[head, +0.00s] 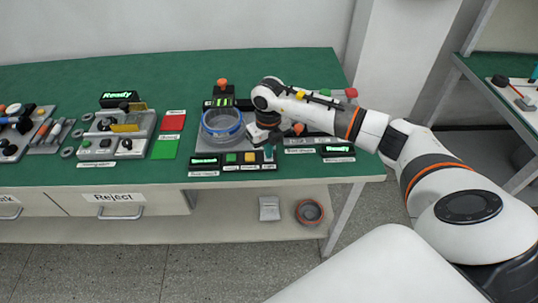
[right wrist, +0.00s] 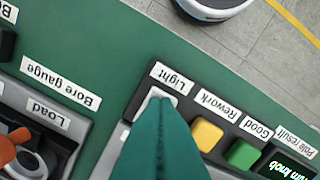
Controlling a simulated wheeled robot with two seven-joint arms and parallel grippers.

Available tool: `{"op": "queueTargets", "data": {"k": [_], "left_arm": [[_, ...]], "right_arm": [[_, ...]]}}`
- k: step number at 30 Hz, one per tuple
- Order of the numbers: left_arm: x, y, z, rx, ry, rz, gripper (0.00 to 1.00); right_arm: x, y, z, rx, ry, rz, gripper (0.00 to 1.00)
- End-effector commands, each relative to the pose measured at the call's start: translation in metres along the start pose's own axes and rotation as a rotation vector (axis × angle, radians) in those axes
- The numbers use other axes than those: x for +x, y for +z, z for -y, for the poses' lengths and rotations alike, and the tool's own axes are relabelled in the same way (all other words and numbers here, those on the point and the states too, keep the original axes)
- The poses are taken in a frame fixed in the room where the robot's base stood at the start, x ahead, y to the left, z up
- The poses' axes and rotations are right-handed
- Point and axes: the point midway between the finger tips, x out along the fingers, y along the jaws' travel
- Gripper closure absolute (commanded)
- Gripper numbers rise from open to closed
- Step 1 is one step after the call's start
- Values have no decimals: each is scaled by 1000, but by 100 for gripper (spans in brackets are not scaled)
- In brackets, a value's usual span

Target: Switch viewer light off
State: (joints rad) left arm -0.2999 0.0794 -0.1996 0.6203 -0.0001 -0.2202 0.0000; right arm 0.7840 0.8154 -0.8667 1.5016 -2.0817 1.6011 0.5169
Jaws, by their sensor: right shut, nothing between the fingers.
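The button panel (head: 236,158) is at the front of the bench. In the right wrist view a pale grey button (right wrist: 150,101) sits beside the "Light" label (right wrist: 171,77), with a yellow button (right wrist: 207,134) and a green button (right wrist: 242,154) along from it. My right gripper (head: 268,152) is shut and empty, pointing down at the Light end of the panel. Its teal fingertips (right wrist: 163,106) overlap the pale button and hide part of it. I cannot tell whether they touch or press it. My left gripper is not in view.
A clear round container with a blue ring (head: 222,124) stands behind the panel. A small display (head: 206,161) is lit green at its left end. The bore gauge station (head: 300,142) lies close to the right. Red (head: 172,123) and green (head: 164,149) pads lie left.

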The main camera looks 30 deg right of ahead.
Motion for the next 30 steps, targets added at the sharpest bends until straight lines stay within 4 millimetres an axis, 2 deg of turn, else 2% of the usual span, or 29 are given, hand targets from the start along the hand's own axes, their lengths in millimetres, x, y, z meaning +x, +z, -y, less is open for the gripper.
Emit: {"op": "queueTargets", "data": {"k": [23, 30], "left_arm": [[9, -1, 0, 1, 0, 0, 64], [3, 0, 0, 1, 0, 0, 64]], "right_arm": [[13, 0, 0, 0, 0, 1, 100], [6, 1, 0, 0, 1, 3, 100]]}}
